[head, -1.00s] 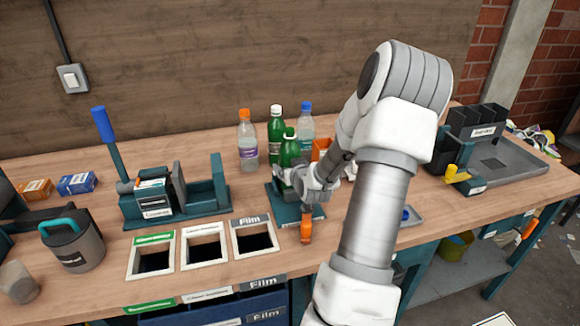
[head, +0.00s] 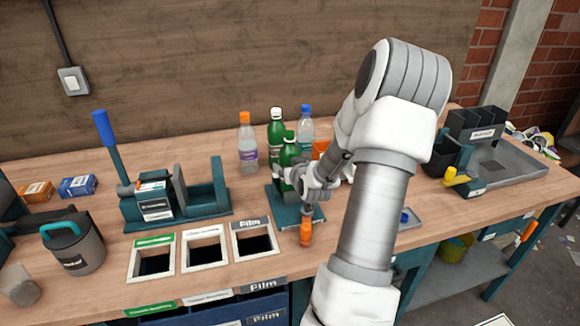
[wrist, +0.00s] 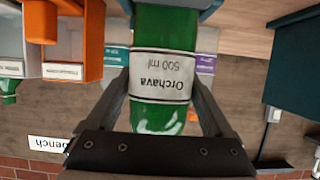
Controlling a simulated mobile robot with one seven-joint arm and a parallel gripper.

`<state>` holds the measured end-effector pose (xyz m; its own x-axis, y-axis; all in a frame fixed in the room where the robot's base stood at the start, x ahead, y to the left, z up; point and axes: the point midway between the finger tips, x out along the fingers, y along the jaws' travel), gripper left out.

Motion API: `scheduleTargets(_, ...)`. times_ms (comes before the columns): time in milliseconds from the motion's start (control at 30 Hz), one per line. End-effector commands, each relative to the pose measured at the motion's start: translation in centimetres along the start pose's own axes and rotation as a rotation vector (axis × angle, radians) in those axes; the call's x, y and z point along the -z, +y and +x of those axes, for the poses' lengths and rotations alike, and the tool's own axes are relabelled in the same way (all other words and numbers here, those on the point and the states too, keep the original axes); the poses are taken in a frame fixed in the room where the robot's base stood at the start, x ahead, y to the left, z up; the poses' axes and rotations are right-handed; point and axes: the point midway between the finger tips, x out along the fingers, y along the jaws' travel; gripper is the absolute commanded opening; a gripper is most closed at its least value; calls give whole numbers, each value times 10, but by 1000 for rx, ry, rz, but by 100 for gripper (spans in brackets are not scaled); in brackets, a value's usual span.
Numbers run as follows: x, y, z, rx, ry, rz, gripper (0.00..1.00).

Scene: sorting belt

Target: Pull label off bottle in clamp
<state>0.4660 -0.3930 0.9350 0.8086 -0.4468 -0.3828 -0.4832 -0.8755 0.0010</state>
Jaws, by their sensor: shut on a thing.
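A green bottle (head: 288,153) stands upright in the teal clamp (head: 284,209), which has an orange handle (head: 306,233) at its front. The bottle fills the middle of the wrist view, upside down (wrist: 158,118). Its white label (wrist: 160,76) reads "Orchava 500 ml" and looks flat around the bottle, with no visible tear. My gripper (wrist: 162,88) has one finger on each side of the bottle at label height and is shut on it. In the head view my gripper (head: 297,180) hides the label and part of the clamp.
Other bottles stand behind: one orange-capped (head: 248,150), one green (head: 276,135), one blue-capped (head: 306,125). Three framed bin openings lie front left, the nearest marked Film (head: 254,240). A teal fixture with a blue lever (head: 104,128) stands left. A small tray (head: 408,219) is at right.

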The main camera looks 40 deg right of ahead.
Motion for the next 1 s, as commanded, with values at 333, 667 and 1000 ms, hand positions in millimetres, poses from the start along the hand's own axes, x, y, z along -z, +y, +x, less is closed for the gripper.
scheduleTargets(333, 7, 0, -3, 0, 0, -1, 50)
scheduleTargets(667, 13, 0, -5, 0, 0, -1, 50)
scheduleTargets(1000, 16, 0, -7, 0, 0, 0, 50)
